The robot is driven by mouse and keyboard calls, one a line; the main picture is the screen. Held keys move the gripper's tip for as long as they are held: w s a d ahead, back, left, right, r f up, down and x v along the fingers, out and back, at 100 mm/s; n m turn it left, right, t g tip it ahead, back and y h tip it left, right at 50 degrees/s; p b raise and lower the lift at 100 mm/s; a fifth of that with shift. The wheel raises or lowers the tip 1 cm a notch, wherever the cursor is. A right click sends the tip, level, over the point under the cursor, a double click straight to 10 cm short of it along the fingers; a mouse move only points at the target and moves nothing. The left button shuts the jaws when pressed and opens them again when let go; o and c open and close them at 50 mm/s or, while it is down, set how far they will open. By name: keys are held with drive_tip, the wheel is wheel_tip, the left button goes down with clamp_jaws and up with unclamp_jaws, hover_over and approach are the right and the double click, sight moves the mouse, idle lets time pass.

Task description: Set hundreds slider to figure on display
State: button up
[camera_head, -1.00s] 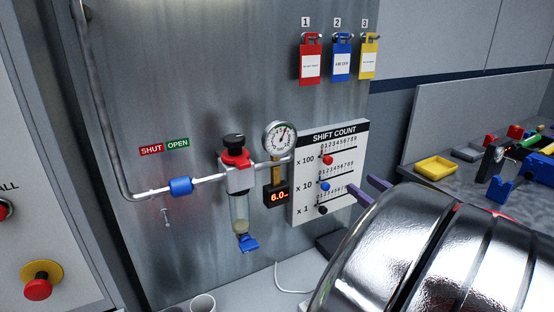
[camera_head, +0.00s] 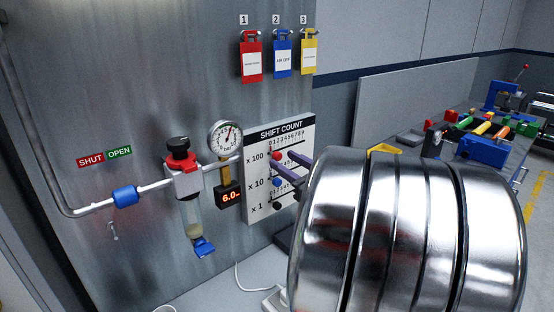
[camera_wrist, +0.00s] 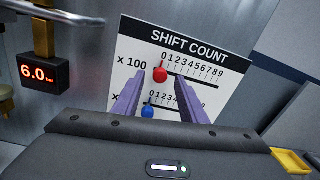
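The SHIFT COUNT board (camera_head: 258,150) hangs on the metal wall panel, with three slider rows marked x 100, x 10 and x 1. The red knob (camera_wrist: 160,74) of the x 100 row stands near the low figures; its exact figure is unclear. The blue knob (camera_wrist: 148,112) is on the x 10 row, and the black knob (camera_head: 277,206) on the x 1 row. The display (camera_wrist: 41,73) reads 6.0 in orange. My gripper (camera_wrist: 159,77) is open, its purple fingers reaching toward the board on either side of the red knob in the wrist view. Contact cannot be told.
A round gauge (camera_head: 225,138) and a valve with a red collar (camera_head: 182,162) sit on a pipe left of the board. Three tags hang above it: red (camera_head: 251,62), blue (camera_head: 283,58) and yellow (camera_head: 309,52). A workbench with a yellow tray (camera_head: 384,149) stands right.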

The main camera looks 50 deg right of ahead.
sight(275, 155)
drive_tip(key=shift+w+d, duration=0.2)
drive_tip(key=shift+w, duration=1.1)
drive_tip(key=shift+c, duration=0.2)
clamp_jaws()
